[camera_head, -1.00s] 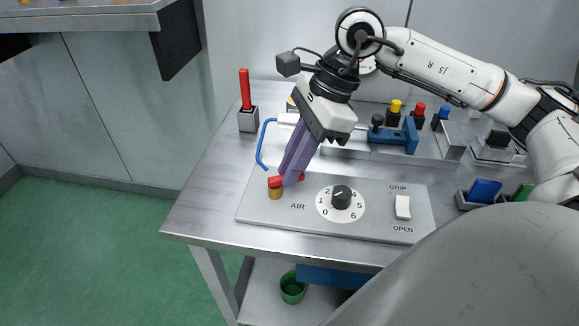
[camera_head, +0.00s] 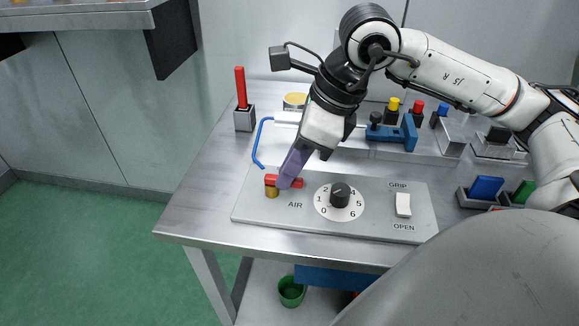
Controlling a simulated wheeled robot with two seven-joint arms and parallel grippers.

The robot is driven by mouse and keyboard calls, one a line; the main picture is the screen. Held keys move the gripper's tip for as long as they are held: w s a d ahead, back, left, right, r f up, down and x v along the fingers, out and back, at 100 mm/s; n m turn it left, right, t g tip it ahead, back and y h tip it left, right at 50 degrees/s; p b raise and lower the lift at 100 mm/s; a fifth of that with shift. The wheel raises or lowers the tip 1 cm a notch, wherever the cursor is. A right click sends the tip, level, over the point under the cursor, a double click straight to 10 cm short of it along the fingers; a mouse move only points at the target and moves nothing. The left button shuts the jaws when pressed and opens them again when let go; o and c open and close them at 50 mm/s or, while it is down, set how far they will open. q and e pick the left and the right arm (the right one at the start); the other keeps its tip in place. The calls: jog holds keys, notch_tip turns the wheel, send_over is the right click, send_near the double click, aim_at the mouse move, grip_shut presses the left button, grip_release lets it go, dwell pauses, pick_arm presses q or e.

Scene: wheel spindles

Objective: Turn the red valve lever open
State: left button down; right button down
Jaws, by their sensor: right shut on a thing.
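The red valve lever (camera_head: 271,179) sits on a brass valve body (camera_head: 271,191) at the left end of the grey control panel (camera_head: 310,224), beside the word AIR. The lever lies roughly left to right along the panel, with its right part at the purple fingers. My right gripper (camera_head: 287,182) reaches down from the upper right and is shut on the lever. The fingers hide part of the lever's middle. My left gripper is not in the view.
A black dial (camera_head: 340,195) with numbers and a white GRIP/OPEN switch (camera_head: 403,204) stand to the right of the valve. A red rod (camera_head: 241,88) stands in a grey block at the back left. A blue hose (camera_head: 259,140) curves behind the valve.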

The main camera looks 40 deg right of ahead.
jog(key=c, duration=1.8)
grip_release()
jog(key=shift+o, duration=0.2)
jog(key=p+v, duration=0.2)
jog(key=v, duration=0.8)
jog(key=shift+r, duration=0.2)
